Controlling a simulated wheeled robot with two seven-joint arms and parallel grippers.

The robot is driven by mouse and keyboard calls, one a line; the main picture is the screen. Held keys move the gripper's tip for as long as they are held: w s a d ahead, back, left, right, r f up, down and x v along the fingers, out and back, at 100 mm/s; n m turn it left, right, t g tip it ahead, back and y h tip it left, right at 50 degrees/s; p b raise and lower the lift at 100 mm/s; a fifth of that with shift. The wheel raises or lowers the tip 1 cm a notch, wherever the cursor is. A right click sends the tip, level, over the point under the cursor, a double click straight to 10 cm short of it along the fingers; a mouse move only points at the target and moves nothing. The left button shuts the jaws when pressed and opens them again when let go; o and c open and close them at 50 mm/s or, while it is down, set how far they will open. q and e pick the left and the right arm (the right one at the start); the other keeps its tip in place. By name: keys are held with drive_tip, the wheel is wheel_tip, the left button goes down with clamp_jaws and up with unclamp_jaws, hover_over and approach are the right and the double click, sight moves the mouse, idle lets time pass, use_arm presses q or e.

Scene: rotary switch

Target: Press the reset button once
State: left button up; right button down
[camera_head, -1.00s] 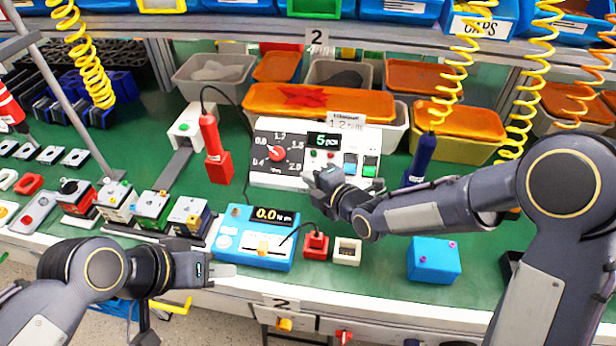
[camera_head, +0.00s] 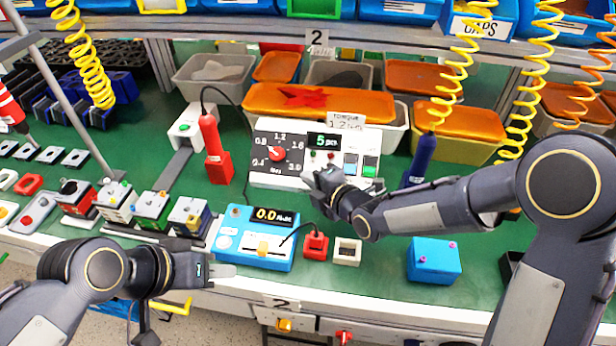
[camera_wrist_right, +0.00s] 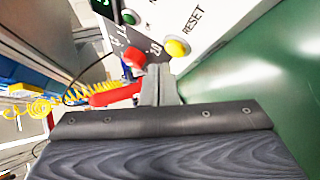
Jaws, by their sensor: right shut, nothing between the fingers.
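The white control box (camera_head: 264,178) stands mid-table with a red rotary knob (camera_head: 277,154) and a small display reading 5 pcs. In the right wrist view, the yellow button (camera_wrist_right: 178,47) sits beside the word RESET on the white panel. My right gripper (camera_head: 314,180) is at the box's lower front edge in the head view and covers the panel there. Its shut fingers (camera_wrist_right: 160,82) point toward the panel near the yellow button; I cannot tell whether they touch it. My left gripper (camera_head: 232,270) is low at the table's front edge, left of centre, away from the box.
A blue device (camera_head: 253,247) reading 0.0, a red holder (camera_head: 316,247) and a white holder (camera_head: 347,252) stand before the box. A blue box (camera_head: 434,260) is to the right. A red tool (camera_head: 212,150) stands left, a dark blue tool (camera_head: 421,160) right. Bins line the back.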

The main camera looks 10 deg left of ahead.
idle(0.6)
drive_tip(key=shift+w+f+b, duration=0.3)
drive_tip(key=shift+w+b, duration=0.05)
drive_tip(key=shift+b, duration=0.35)
drive_tip(key=shift+w+f+b, duration=0.3)
drive_tip(key=shift+b, duration=0.25)
idle(0.4)
idle(0.3)
drive_tip(key=shift+s+r, duration=0.6)
drive_tip(key=s+r, duration=0.3)
drive_tip(key=shift+s+r, duration=0.25)
drive_tip(key=shift+s, duration=0.05)
